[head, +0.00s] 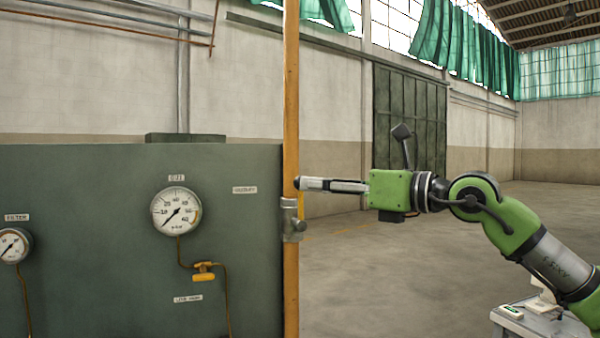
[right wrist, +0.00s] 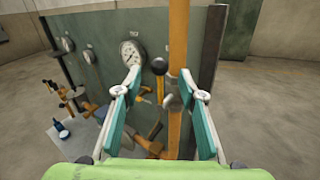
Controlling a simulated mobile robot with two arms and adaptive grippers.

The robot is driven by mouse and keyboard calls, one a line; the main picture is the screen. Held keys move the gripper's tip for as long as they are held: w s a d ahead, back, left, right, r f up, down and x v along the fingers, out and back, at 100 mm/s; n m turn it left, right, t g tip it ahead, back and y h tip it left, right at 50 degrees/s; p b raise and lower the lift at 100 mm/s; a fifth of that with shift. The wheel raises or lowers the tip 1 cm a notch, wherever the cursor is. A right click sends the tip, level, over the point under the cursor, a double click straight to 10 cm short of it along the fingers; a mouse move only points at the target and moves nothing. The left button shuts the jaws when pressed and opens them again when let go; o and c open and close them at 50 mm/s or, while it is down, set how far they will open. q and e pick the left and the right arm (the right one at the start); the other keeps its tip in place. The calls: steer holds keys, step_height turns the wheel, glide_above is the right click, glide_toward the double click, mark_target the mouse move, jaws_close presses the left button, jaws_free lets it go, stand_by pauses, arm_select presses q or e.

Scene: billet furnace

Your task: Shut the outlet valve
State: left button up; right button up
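A grey valve body (head: 292,222) sits on the orange vertical pipe (head: 291,90) at the panel's right edge; I take it as the outlet valve. In the right wrist view the valve (right wrist: 172,101) shows beyond my fingers, with a dark round knob (right wrist: 158,66) on a stem just left of the pipe. The knob is not clear in the head view. My right gripper (head: 300,184) points left, its tips close to the pipe above the valve; touching or apart, I cannot tell. Its fingers (right wrist: 166,92) are spread, with nothing gripped. My left gripper is not in view.
A grey cart top (head: 530,318) stands at lower right. The floor (head: 400,270) right of the pipe is clear.

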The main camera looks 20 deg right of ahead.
mark_target(301, 202)
steer(key=p+x, duration=0.1)
steer(key=x, duration=0.3)
steer(key=shift+w+a+r+p, duration=0.1)
steer(key=shift+w+r+p, duration=0.05)
steer(key=shift+w+p, duration=0.15)
steer(key=shift+w+a, duration=0.35)
steer(key=shift+w, duration=0.05)
jaws_close()
